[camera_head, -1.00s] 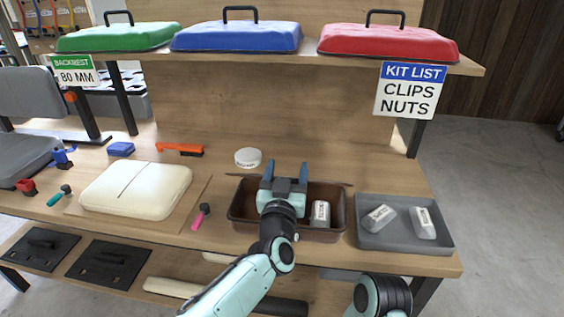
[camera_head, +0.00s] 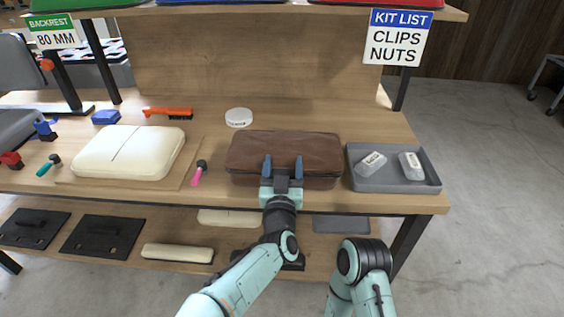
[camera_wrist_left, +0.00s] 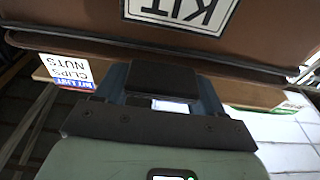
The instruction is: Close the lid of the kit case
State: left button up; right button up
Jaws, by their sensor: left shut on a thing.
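The brown kit case (camera_head: 325,182) stands on the bench, and its lid (camera_head: 290,148) lies down over it, hiding the inside. I cannot tell whether the lid's edge is fully seated. My left gripper (camera_head: 283,168) is at the middle of the case's front edge, shut on the lid's front. My right gripper is out of view; only part of that arm shows at lower right.
A grey tray (camera_head: 430,180) with two pale boxes stands close right of the case. A pink-handled tool (camera_head: 198,174) and a cream pad (camera_head: 128,152) lie to the left. A white round container (camera_head: 239,117) stands behind.

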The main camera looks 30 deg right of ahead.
pick_arm(q)
jog(key=shift+f, duration=0.75)
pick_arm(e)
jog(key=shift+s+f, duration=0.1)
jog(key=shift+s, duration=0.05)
pick_arm(q)
jog(key=o, duration=1.4)
jog(key=v, duration=0.8)
jog(key=r+p+v, duration=0.1)
jog(key=v, duration=0.4)
jog(key=shift+s+r, duration=0.1)
jog(key=shift+s, duration=0.15)
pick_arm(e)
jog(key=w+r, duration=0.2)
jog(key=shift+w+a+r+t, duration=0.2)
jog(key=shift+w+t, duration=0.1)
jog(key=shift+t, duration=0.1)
